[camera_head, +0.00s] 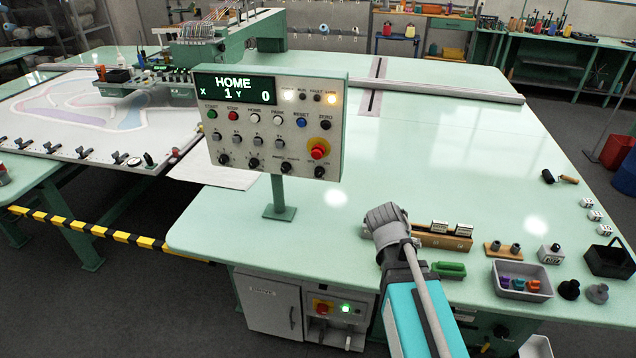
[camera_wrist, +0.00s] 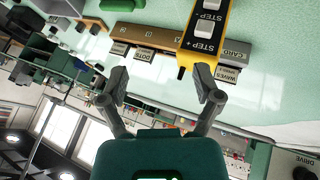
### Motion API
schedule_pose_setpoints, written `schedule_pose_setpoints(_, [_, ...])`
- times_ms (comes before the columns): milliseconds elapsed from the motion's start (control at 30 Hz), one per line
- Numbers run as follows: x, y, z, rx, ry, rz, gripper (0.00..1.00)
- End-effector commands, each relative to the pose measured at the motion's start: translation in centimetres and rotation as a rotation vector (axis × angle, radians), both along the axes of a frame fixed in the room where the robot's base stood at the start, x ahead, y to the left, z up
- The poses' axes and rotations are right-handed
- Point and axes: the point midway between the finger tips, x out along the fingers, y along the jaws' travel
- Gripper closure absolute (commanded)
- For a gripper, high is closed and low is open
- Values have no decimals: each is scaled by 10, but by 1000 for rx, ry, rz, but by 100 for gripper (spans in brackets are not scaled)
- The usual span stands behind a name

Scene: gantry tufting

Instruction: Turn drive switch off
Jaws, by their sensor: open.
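My gripper (camera_wrist: 166,92) is open in the wrist view, with its two grey fingers spread apart and nothing visible clamped between them. In the wrist view a plate marked DRIVE (camera_wrist: 306,160) shows at the lower right corner, with a dark round part at the frame edge, apart from my fingers. Its switch position cannot be read. In the head view a panel under the table (camera_head: 337,309) carries a red knob on yellow and a lit green lamp; I cannot tell whether it is the drive switch. My arm reaches over the table's front edge; my fingers are not clear there.
A yellow STEP pendant (camera_wrist: 205,38) shows beyond my right finger. A control console (camera_head: 270,123) reading HOME stands on the table. A wooden card holder (camera_head: 445,240), green block (camera_head: 449,269) and grey bin (camera_head: 522,280) lie near the front edge. The table's middle right is clear.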

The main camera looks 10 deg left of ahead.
Motion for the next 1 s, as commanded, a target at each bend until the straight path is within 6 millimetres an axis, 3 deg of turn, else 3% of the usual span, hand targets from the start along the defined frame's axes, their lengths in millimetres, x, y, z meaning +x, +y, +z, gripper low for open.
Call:
schedule_pose_setpoints(33, [13,11,-7,-34,-62,9,17])
schedule_pose_setpoints(267, [58,64,5,-150,-366,72,17])
schedule_pose_setpoints(500, [88,146,23,-191,-676,218,17])
schedule_pose_setpoints(700, [95,224,36,-174,-886,375,17])
schedule_pose_setpoints(800, [93,253,40,-159,-952,439,17])
schedule_pose_setpoints(1000, [90,281,45,-141,-1010,503,17])
